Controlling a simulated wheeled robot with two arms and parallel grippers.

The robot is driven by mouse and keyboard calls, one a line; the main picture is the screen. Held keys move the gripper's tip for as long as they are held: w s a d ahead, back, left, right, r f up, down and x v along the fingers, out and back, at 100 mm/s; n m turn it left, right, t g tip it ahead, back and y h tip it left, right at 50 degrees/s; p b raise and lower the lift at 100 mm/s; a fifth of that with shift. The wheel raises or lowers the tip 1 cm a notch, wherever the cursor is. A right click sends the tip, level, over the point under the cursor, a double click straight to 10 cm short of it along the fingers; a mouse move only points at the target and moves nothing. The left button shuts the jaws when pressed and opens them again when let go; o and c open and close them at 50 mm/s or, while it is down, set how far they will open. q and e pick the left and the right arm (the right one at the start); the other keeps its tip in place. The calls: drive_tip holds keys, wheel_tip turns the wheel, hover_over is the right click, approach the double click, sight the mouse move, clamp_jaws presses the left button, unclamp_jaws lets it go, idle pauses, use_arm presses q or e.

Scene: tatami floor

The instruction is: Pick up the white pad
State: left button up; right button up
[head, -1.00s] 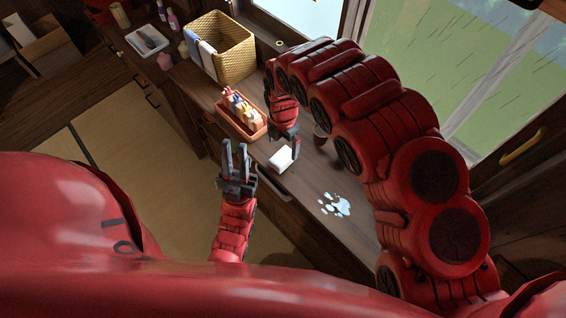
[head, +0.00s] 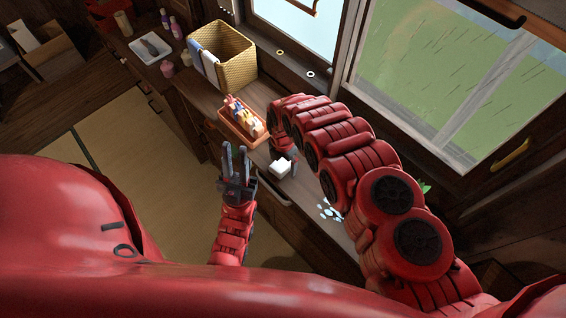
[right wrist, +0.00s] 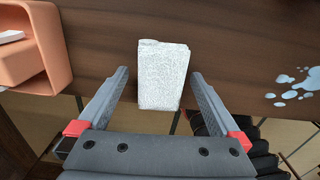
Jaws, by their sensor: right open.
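The white pad (head: 279,169) is a small rough-surfaced block on the wooden counter, near its front edge. In the right wrist view the pad (right wrist: 163,75) stands between the two spread fingers of my right gripper (right wrist: 159,77), with a gap on each side. In the head view my right gripper (head: 288,163) is at the pad, partly hidden by its own arm. My left gripper (head: 235,150) is raised in front of the counter, fingers apart and empty, left of the pad.
An orange basket (head: 229,130) with several bottles stands just behind the pad. A yellow wicker basket (head: 238,68) is farther back. A pale wet splash (head: 327,211) lies on the counter to the right. A window (head: 440,90) borders the counter.

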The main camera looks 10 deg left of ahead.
sight(283, 162)
drive_tip(key=shift+c, duration=0.3)
drive_tip(key=c, duration=1.3)
drive_tip(key=shift+o, duration=0.2)
drive_tip(key=shift+s+r, duration=0.1)
drive_tip(key=shift+r, duration=0.2)
wheel_tip(283, 162, up, 8)
drive_tip(key=b, duration=0.2)
drive_tip(key=shift+r+b, duration=0.15)
drive_tip(key=shift+b, duration=0.2)
drive_tip(key=shift+r, duration=0.55)
